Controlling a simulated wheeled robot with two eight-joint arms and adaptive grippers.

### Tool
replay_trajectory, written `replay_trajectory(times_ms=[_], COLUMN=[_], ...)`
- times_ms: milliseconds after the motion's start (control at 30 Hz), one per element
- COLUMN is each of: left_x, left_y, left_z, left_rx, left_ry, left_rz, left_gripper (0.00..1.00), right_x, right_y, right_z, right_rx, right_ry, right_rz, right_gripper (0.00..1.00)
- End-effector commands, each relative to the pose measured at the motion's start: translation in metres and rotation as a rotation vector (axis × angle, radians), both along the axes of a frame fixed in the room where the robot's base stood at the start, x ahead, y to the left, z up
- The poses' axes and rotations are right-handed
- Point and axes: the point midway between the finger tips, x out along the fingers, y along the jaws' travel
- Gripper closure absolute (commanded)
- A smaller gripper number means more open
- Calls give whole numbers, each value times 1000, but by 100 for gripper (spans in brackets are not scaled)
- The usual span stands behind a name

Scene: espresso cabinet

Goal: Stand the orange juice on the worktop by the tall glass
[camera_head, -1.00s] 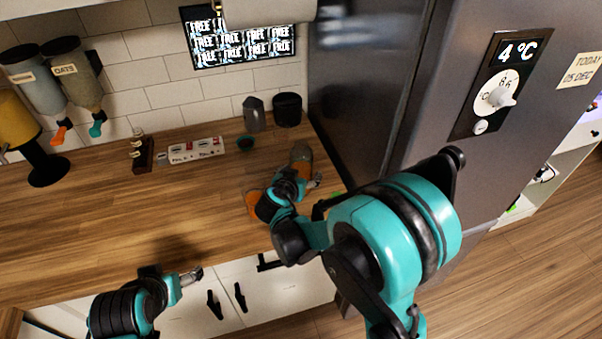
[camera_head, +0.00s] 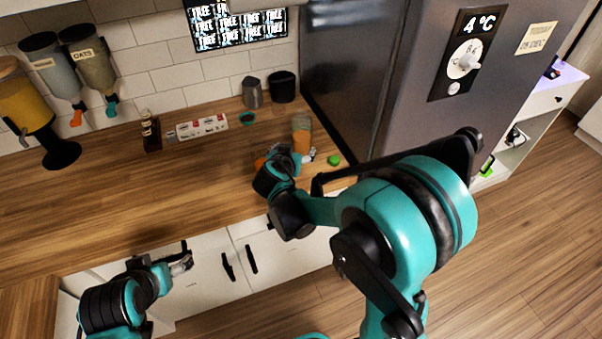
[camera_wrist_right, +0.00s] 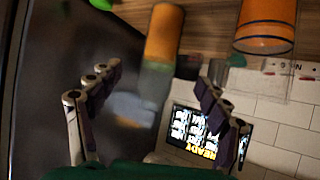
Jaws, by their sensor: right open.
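The orange juice (camera_head: 301,132) is a clear bottle with orange in its lower part, upright on the worktop (camera_head: 110,205) near the fridge. My right gripper (camera_head: 303,158) is in front of it, open. In the right wrist view the bottle (camera_wrist_right: 164,35) shows between the two spread fingers (camera_wrist_right: 158,82), with no finger visibly closed on it. The tall glass, orange inside, stands to the bottle's left; only an orange sliver (camera_head: 260,162) shows past my right gripper. It is clearer in the right wrist view (camera_wrist_right: 266,22). My left gripper (camera_head: 181,264) is low before the cabinet; its jaws are unclear.
A small green item (camera_head: 333,160) lies right of the bottle. The fridge (camera_head: 365,85) rises close on the right. A dark canister (camera_head: 283,87), a grey pot (camera_head: 252,93) and a white box (camera_head: 202,126) stand at the back.

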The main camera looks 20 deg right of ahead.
Motion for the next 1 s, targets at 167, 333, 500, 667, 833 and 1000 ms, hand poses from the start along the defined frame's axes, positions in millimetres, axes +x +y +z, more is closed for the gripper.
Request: replay_trajectory(times_ms=[167,333,500,667,833,1000], left_x=[0,0,0,0,0,0], left_y=[0,0,0,0,0,0], left_z=[0,0,0,0,0,0], left_rx=[0,0,0,0,0,0], left_ry=[0,0,0,0,0,0], left_rz=[0,0,0,0,0,0], left_gripper=[22,22,22,22,22,22], right_x=[-39,-108,-179,-230,-256,-261], right_y=[-12,-16,-7,9,20,23], right_z=[15,28,29,23,19,18], right_rx=[12,44,81,111,124,126], right_ry=[102,255,365,415,431,432], right_rz=[41,151,296,427,509,529], right_gripper=[23,23,23,23,23,23])
